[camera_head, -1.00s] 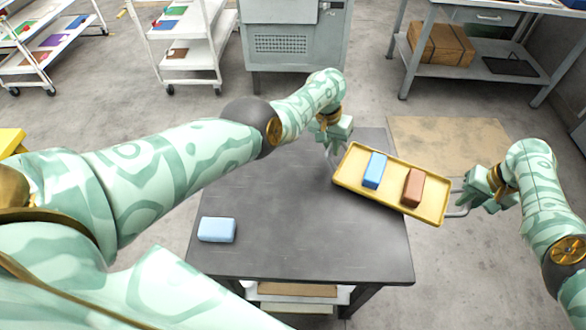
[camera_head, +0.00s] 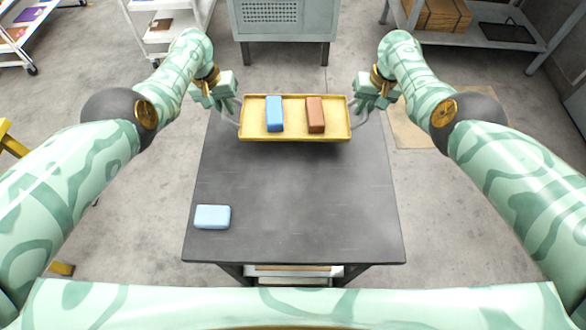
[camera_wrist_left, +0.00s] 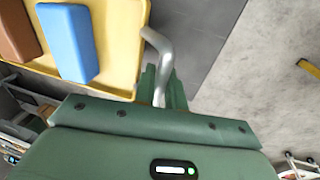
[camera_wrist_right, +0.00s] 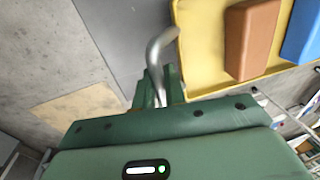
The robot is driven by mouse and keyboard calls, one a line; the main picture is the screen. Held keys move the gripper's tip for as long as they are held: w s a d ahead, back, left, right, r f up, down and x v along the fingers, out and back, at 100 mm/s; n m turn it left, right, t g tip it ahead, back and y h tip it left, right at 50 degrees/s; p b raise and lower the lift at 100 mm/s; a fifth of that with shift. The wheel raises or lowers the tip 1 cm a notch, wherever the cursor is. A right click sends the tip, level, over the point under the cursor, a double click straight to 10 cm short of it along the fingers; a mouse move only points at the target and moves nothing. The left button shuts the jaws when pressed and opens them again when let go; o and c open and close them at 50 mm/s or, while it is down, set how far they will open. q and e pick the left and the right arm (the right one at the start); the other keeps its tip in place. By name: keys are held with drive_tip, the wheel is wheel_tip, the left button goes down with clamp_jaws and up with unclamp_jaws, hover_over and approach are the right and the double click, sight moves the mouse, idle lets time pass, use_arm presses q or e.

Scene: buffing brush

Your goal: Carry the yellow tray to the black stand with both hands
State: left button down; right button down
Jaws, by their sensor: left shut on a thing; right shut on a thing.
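The yellow tray (camera_head: 294,137) is held level over the far part of the dark table, with a blue block (camera_head: 274,114) and a brown block (camera_head: 315,115) standing in it. My left gripper (camera_head: 232,108) is shut on the tray's left grey handle, which shows between its fingers in the left wrist view (camera_wrist_left: 163,92). My right gripper (camera_head: 362,106) is shut on the right grey handle, which shows in the right wrist view (camera_wrist_right: 156,92). No black stand can be made out for certain.
The dark table (camera_head: 290,205) is mostly bare. A light blue block (camera_head: 212,217) lies at its near left. A grey cabinet (camera_head: 287,35) stands beyond it.

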use_arm(q)
drive_tip(key=shift+a, duration=0.2)
use_arm(e)
drive_tip(key=shift+d, duration=0.2)
